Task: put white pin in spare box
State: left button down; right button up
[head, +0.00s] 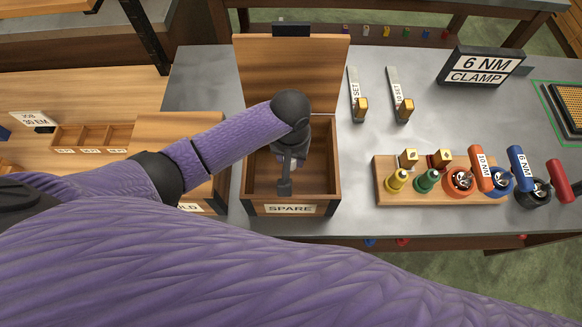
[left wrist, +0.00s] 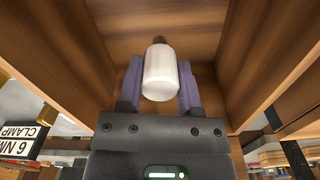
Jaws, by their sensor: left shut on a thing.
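The spare box (head: 335,188) is a wooden box with its lid (head: 292,68) raised and a SPARE label on its front. My left gripper (head: 285,185) is over the box opening, pointing down inside the walls. In the left wrist view my left gripper (left wrist: 160,85) is shut on the white pin (left wrist: 160,75), a white cylinder with a dark end. The box's wooden walls (left wrist: 255,50) surround it there. In the head view the pin is hidden by the gripper and arm. I cannot tell whether the pin touches the box floor. My right gripper is not in view.
A second wooden box labelled OLD or similar (head: 190,208) stands just left. A wooden rack (head: 415,195) with coloured pins and tools stands right. Two brass pieces on labelled strips (head: 358,105) and a 6 NM CLAMP sign (head: 480,67) stand behind. Grey bench (head: 345,225) lies clear in between.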

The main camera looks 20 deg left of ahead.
aim_at(291, 166)
pick_arm(q)
notch_tip(291, 166, down, 4)
jog(key=shift+r+b, duration=0.2)
jog(key=shift+b, duration=0.25)
jog(key=shift+f, duration=0.1)
jog(key=shift+c, duration=1.4)
grip_release()
notch_tip(291, 166, up, 12)
jog(key=p, duration=0.4)
jog(key=shift+f, duration=0.1)
jog(key=shift+r, duration=0.25)
